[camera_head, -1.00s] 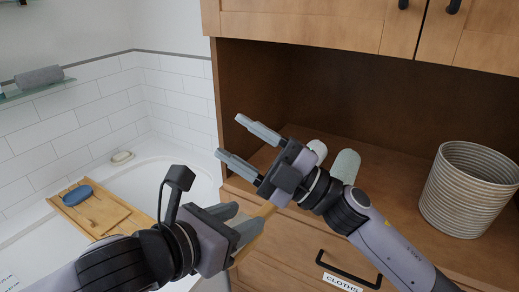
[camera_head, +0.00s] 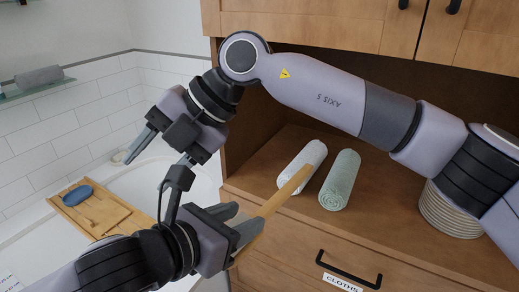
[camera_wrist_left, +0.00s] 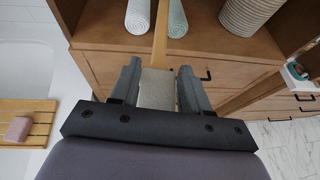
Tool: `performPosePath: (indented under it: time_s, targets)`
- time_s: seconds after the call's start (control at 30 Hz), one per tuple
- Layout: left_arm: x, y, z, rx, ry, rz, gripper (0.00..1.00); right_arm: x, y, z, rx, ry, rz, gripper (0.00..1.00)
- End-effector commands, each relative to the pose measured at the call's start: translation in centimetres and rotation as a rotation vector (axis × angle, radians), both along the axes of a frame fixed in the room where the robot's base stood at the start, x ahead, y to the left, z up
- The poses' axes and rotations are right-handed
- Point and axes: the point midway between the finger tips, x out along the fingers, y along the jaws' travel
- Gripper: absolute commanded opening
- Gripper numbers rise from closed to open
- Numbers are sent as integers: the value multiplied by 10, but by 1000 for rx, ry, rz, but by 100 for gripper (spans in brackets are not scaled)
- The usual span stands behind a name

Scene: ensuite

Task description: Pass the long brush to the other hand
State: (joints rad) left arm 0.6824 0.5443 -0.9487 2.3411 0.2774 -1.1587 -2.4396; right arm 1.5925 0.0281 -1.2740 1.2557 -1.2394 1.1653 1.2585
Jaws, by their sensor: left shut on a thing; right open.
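The long brush (camera_head: 282,199) has a pale wooden handle that slants up and right from my left gripper (camera_head: 238,226). My left gripper is shut on it. In the left wrist view, a greyish block, seemingly the brush head (camera_wrist_left: 157,88), lies between the fingers (camera_wrist_left: 158,90), with the handle pointing away. My right gripper (camera_head: 152,164) is open and empty, up and left of my left gripper, over the bath side. It is apart from the brush. Its nearer finger is partly hidden behind my left wrist's camera mount.
A white rolled towel (camera_head: 302,165) and a green one (camera_head: 340,180) lie on the wooden cabinet top, behind the handle. A ribbed basket (camera_head: 447,212) is partly hidden by my right arm. A wooden bath tray (camera_head: 98,216) holds a blue soap (camera_head: 77,195).

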Motion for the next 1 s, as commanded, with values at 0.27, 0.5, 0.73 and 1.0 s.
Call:
performPosePath:
  time_s: [0.27,0.5,0.73,1.0]
  targets:
    - [0,0,1,-1,-2,0,12,27,-81,-12,-504,42,-290,54]
    - [0,0,1,-1,-2,0,12,35,-135,-6,-745,80,-496,54]
    - [0,0,1,-1,-2,0,12,36,-149,-12,-806,89,-553,54]
    - [0,0,1,-1,-2,0,12,35,-148,-58,-806,91,-548,54]
